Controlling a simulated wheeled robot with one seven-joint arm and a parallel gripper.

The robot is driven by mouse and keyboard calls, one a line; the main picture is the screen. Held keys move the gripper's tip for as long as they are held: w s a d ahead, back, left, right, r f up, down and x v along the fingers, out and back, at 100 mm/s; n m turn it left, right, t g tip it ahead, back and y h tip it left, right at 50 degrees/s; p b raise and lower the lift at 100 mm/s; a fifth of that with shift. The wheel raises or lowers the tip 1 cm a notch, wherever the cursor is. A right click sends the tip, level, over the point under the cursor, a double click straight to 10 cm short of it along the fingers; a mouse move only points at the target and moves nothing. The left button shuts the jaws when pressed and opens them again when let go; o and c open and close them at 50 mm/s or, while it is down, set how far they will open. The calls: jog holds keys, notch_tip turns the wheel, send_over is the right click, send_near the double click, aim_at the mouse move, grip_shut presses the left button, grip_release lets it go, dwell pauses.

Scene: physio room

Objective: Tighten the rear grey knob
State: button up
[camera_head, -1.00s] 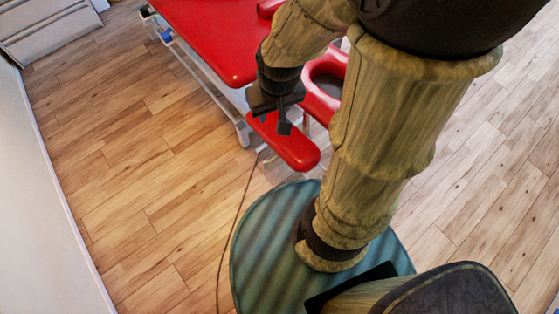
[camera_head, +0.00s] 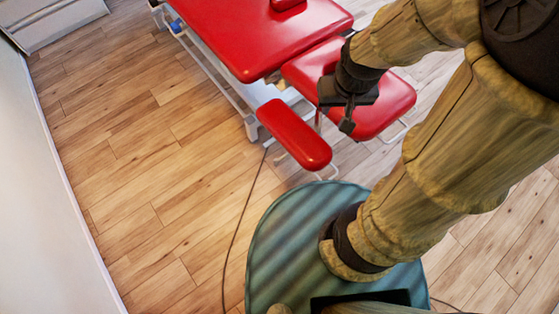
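The red treatment table (camera_head: 255,35) stands at the top. Its smaller red end section (camera_head: 390,95) is at the right, and a narrow red armrest pad (camera_head: 295,135) sticks out toward me. No grey knob can be made out; the pads and my arm hide parts of the frame. My gripper (camera_head: 345,120) points down and appears in front of the end section, to the right of the armrest pad. Its dark fingers are small and seen at a slant, so their gap is unclear. I see nothing held in it.
The table's white metal frame (camera_head: 208,72) runs under its left edge. A dark cable (camera_head: 243,215) lies across the wooden floor. The floor at the left (camera_head: 130,170) is clear, bounded by a white wall (camera_head: 45,210). A pale cabinet (camera_head: 50,20) stands at the top left.

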jog(key=shift+f, duration=0.1)
jog(key=n+t+h+b, duration=0.1)
jog(key=n+h+b, duration=1.3)
jog(key=n+b, duration=1.2)
send_near(274, 163)
jog(key=s+d+r+m+b, duration=0.2)
jog(key=s+r+m+b, duration=0.1)
jog(key=s+m+b, duration=0.2)
jog(key=s+a+f+n+t+h+b, duration=0.1)
jog(key=a+f+n+t+b, duration=0.3)
jog(key=a+f+n+t, duration=0.1)
jog(key=shift+s+a+f+t, duration=0.4)
jog(key=shift+a+f+t, duration=0.3)
jog(key=shift+a+f, duration=0.2)
jog(key=shift+d, duration=0.1)
jog(key=b+x, duration=0.3)
jog(key=x, duration=1.4)
jog(key=shift+w+d+f+b, duration=0.1)
jog(key=shift+w+d+b, duration=0.05)
jog(key=shift+b, duration=0.15)
jog(key=shift+c, duration=0.5)
